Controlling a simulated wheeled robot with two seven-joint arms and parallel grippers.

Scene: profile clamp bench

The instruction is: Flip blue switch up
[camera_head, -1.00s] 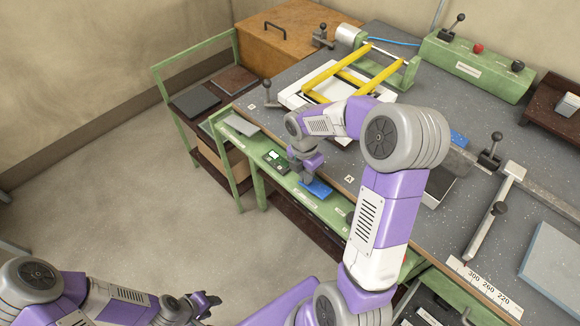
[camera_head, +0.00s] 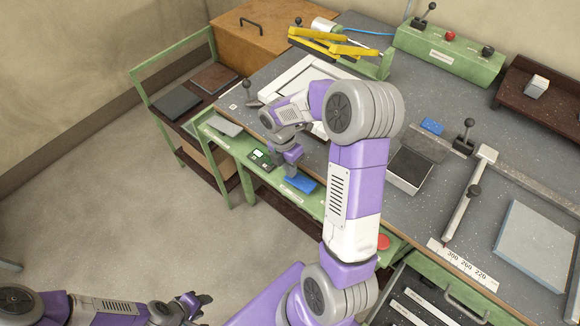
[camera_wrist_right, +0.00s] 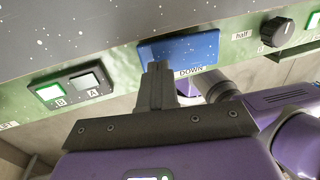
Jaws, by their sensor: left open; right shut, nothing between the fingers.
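The blue switch (camera_head: 301,183) is a flat blue plate on the green front rail of the bench. In the right wrist view the blue switch (camera_wrist_right: 195,47) sits above a "DOWN" label. I cannot tell its tilt for certain. My right gripper (camera_head: 293,172) is shut and empty at the switch. In the right wrist view its fingertips (camera_wrist_right: 158,68) overlap the switch's lower left edge; contact is unclear. My left gripper (camera_head: 203,300) is open and empty, low at the left, away from the bench.
An A/B rocker (camera_wrist_right: 75,87) is left of the switch and a black knob (camera_wrist_right: 280,32) is right of it. A yellow clamp frame (camera_head: 335,46) stands raised above a white frame (camera_head: 291,79). A red button (camera_head: 383,242) is on the rail further right. Floor at left is clear.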

